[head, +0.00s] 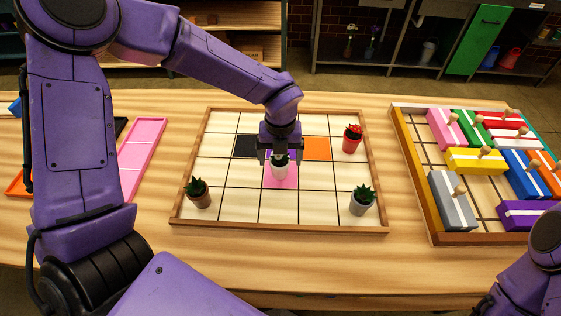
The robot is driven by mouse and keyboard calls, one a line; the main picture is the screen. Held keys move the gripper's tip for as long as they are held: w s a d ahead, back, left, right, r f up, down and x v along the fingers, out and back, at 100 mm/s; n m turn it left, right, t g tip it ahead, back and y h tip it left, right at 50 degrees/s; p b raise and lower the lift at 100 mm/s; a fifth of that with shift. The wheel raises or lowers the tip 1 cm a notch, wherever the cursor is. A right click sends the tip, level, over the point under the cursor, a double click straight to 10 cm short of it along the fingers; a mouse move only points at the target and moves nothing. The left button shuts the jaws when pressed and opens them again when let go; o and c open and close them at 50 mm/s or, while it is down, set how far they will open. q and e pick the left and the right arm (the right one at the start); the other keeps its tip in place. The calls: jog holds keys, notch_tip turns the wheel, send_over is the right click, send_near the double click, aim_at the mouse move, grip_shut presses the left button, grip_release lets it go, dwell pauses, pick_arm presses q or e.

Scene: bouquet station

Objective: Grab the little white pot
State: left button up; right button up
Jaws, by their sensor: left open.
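The little white pot (279,171) with a small green plant stands on the pink square of the wooden grid tray (280,226). My left gripper (279,157) is directly over it, pointing down. Its fingers are open, one on each side of the plant and the pot's top. Whether they touch the pot cannot be told. The plant is partly hidden by the gripper. My right arm shows only in part at the lower right corner, and its gripper is out of view.
The tray also holds a brown pot (199,197), a grey pot (361,203) and a red pot (352,142) with red flowers. To the right is a tray with several coloured blocks (475,160). A pink panel (141,152) lies at the left. The tray squares around the white pot are clear.

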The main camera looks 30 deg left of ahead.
pick_arm(q)
jog(key=shift+s+f, duration=0.1)
jog(key=shift+f, duration=0.7)
jog(key=shift+s, duration=0.1)
jog(key=c, duration=1.4)
jog(key=shift+r, duration=0.1)
